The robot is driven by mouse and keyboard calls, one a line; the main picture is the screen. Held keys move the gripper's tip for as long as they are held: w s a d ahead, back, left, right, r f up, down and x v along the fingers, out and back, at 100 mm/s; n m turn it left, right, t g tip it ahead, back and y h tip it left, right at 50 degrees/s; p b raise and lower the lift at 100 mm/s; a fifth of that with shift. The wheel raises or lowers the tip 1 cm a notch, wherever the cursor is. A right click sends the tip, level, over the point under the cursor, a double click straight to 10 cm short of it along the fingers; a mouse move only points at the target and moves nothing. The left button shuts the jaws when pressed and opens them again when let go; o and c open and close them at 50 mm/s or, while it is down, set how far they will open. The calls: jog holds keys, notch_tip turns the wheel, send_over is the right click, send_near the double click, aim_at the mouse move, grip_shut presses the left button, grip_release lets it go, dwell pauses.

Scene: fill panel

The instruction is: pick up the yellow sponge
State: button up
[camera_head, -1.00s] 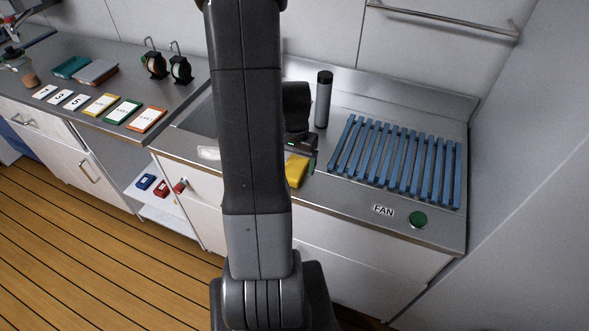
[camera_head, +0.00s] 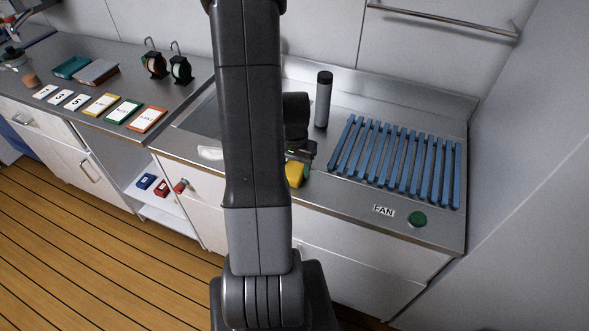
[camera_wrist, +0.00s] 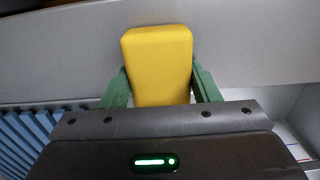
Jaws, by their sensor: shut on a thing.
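The yellow sponge (camera_wrist: 157,62) sits between the two green fingers of my gripper (camera_wrist: 160,88) in the wrist view. The fingers touch it on both sides, so my gripper is shut on it. In the head view the sponge (camera_head: 294,174) shows just right of my arm, near the counter's front edge, left of the blue rack. My arm hides part of it there. I cannot tell whether the sponge is touching the counter or lifted.
A blue slatted rack (camera_head: 396,160) lies right of the sponge. A grey cylinder (camera_head: 323,100) with a dark top stands behind it. A green button (camera_head: 417,219) with a FAN label (camera_head: 383,211) is at the front. Several cards and books lie on the left counter.

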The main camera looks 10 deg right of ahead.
aim_at(294, 167)
jog(key=shift+r, duration=0.1)
notch_tip(294, 167, up, 10)
jog(key=shift+f+b, duration=0.1)
jog(key=shift+b, duration=0.3)
jog(key=o, duration=0.3)
jog(key=shift+c, duration=1)
jog(key=shift+a, duration=0.1)
